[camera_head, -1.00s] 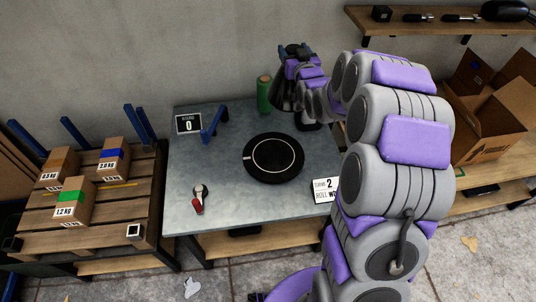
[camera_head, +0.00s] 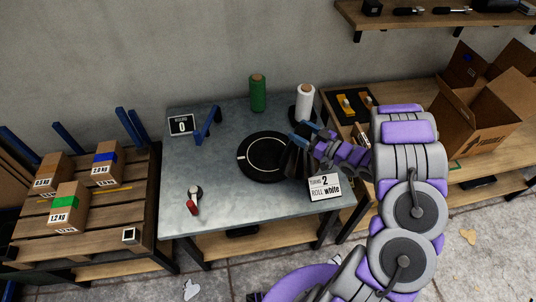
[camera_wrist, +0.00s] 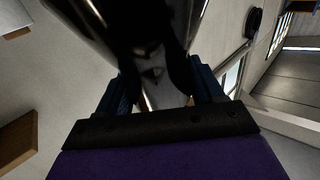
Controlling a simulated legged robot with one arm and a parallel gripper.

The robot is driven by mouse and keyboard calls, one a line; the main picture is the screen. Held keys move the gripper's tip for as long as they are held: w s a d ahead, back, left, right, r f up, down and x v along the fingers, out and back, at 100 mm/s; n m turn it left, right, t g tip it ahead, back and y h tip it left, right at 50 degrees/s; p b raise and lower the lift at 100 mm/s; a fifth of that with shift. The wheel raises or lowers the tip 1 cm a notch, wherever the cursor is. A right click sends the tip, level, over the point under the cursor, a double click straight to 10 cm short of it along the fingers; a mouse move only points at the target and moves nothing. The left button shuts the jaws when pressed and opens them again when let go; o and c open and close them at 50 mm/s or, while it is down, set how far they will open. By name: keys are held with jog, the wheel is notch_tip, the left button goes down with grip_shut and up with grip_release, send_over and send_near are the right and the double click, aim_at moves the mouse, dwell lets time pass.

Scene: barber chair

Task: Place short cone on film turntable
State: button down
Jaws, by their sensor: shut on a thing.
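The film turntable is a black disc (camera_head: 254,170) with a pale ring, lying on the grey table. My gripper (camera_head: 306,137) is over the disc's right side in the head view. It is shut on a dark, glossy flared thing, seemingly the short cone (camera_head: 291,163), which hangs below it. In the wrist view the cone (camera_wrist: 150,45) is between the two blue fingers of my gripper (camera_wrist: 162,92). The cone overlaps the disc's right edge in the picture; I cannot tell whether it touches the disc. The wrist view does not show the turntable.
A green roll (camera_head: 257,94) and a white roll (camera_head: 305,102) stand at the table's back.

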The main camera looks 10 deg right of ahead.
jog(key=shift+s+f, duration=0.4)
jog(key=shift+s, duration=0.3)
jog(key=shift+w+a+f+g+y, duration=0.1)
jog(key=shift+w+a+g+y, duration=0.1)
jog(key=shift+a+g+y, duration=0.15)
jog(key=w+a+f+b, duration=0.3)
jog(key=w+a, duration=0.6)
jog(key=w, duration=0.3)
jog(key=shift+f+b, duration=0.3)
jog(key=shift+f, duration=0.6)
jog(key=shift+w, duration=0.1)
jog(key=shift+c, duration=0.7)
grip_release()
jog(key=shift+a+f, duration=0.1)
